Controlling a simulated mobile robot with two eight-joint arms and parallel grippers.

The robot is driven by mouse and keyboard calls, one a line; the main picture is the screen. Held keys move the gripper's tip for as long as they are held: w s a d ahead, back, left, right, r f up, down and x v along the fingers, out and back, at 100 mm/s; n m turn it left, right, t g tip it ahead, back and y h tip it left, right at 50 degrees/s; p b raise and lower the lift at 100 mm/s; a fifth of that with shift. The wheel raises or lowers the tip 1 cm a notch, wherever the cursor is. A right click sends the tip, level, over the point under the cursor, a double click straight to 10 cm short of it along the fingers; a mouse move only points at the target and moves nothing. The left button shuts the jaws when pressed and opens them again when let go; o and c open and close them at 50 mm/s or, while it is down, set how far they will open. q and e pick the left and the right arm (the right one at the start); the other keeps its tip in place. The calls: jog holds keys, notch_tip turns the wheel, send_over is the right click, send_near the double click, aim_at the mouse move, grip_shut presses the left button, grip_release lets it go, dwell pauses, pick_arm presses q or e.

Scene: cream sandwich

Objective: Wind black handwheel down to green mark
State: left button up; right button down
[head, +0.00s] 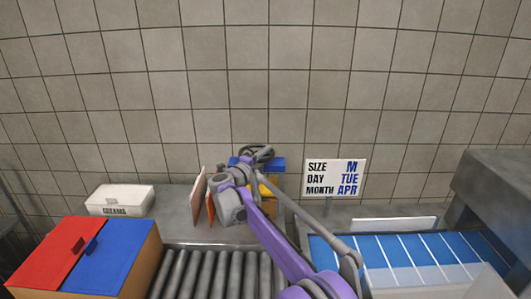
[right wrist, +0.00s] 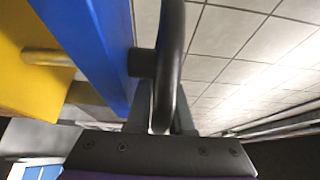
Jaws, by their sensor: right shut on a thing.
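The black handwheel (head: 257,151) sits on top of the blue and yellow machine at the back centre. In the right wrist view its dark rim (right wrist: 172,45) runs down between my right fingers. My right gripper (right wrist: 161,115) is shut on that rim; in the head view its wrist covers much of the machine. The machine's blue beam (head: 275,164) and yellow part (right wrist: 25,65) show beside the wheel, with a metal rod (right wrist: 48,57) on the yellow part. I see no green mark in either view. My left gripper is out of view.
A roller conveyor (head: 215,275) lies in front. A red and blue lidded box (head: 110,260) and a white labelled box (head: 120,199) stand left. A sign (head: 334,178) reading M, TUE, APR stands right of the machine, behind a blue striped belt (head: 410,252).

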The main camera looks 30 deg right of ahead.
jog(key=m+g+h+p, duration=0.1)
jog(key=m+g+p, duration=0.1)
jog(key=g, duration=0.1)
jog(key=a+m+g+h+p, duration=0.1)
jog(key=m+g+p, duration=0.1)
jog(key=g+p, duration=0.1)
jog(key=m+g+h+p, duration=0.1)
jog(key=m+g+p, duration=0.1)
jog(key=g, duration=0.1)
jog(key=shift+s+a+r+m+g+p, duration=0.15)
jog(key=shift+s+r+m+g+p, duration=0.1)
jog(key=shift+s+m+g+p, duration=0.1)
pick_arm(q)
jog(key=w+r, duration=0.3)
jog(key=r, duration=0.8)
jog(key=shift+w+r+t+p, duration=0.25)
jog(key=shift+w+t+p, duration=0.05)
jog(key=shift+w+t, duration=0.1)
pick_arm(e)
jog(key=shift+s+f+m+g, duration=0.15)
jog(key=shift+m+g, duration=0.1)
jog(key=shift+g, duration=0.2)
jog(key=c, duration=1.1)
grip_release()
jog(key=shift+f, duration=0.1)
jog(key=shift+a, duration=0.15)
